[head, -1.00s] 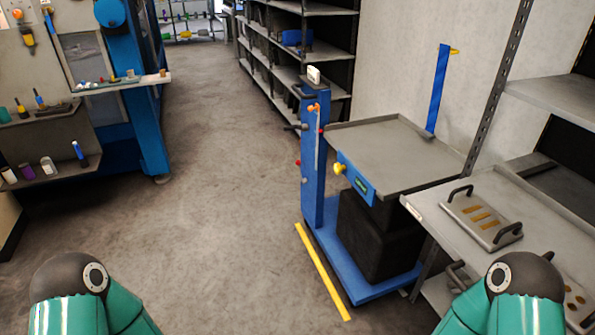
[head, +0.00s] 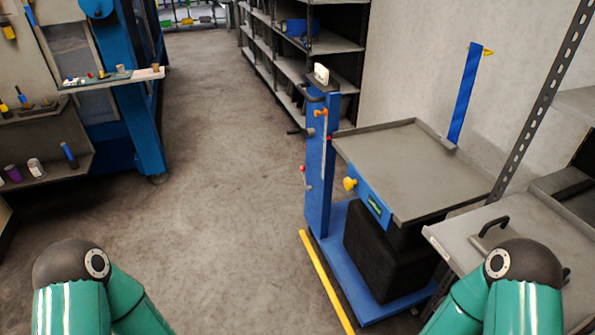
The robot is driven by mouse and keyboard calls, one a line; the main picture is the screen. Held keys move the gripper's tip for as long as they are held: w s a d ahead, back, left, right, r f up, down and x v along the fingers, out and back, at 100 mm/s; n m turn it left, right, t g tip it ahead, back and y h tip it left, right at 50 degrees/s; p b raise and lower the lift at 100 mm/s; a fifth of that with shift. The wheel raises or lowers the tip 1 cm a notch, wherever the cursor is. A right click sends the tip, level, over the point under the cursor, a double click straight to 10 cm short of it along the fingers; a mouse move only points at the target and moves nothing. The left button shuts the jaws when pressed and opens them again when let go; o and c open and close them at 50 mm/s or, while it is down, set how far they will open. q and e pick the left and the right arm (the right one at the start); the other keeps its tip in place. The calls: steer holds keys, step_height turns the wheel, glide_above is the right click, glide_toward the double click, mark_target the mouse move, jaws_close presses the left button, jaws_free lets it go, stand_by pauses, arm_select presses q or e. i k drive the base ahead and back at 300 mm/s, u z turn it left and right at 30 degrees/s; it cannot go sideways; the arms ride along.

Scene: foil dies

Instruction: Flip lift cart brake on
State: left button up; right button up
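The blue lift cart (head: 318,178) stands right of the middle in the head view. Its grey tray top (head: 415,165) is empty and sits over a black base box. A yellow knob (head: 350,184) is on the blue front panel of the tray. The blue post carries an orange knob (head: 320,113), a dark handle (head: 301,131) and a small red-tipped lever (head: 304,170). I cannot tell which one is the brake or how it is set. Both my arms show only as green links with dark joints at the bottom corners. Neither gripper is in view.
A yellow floor strip (head: 325,281) runs along the cart's near left side. A workbench with a blue frame (head: 135,105) is on the left. The floor (head: 225,190) between them is clear.

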mark_target(302, 169)
steer(key=u, duration=0.05)
steer(key=i, duration=0.35)
steer(key=z, duration=0.2)
steer(key=k, duration=0.95)
steer(key=u, duration=0.15)
steer(key=i, duration=0.95)
steer(key=z, duration=0.1)
steer(key=k, duration=0.65)
steer(key=u, duration=0.5)
steer(key=i, duration=1.05)
steer(key=u, duration=0.65)
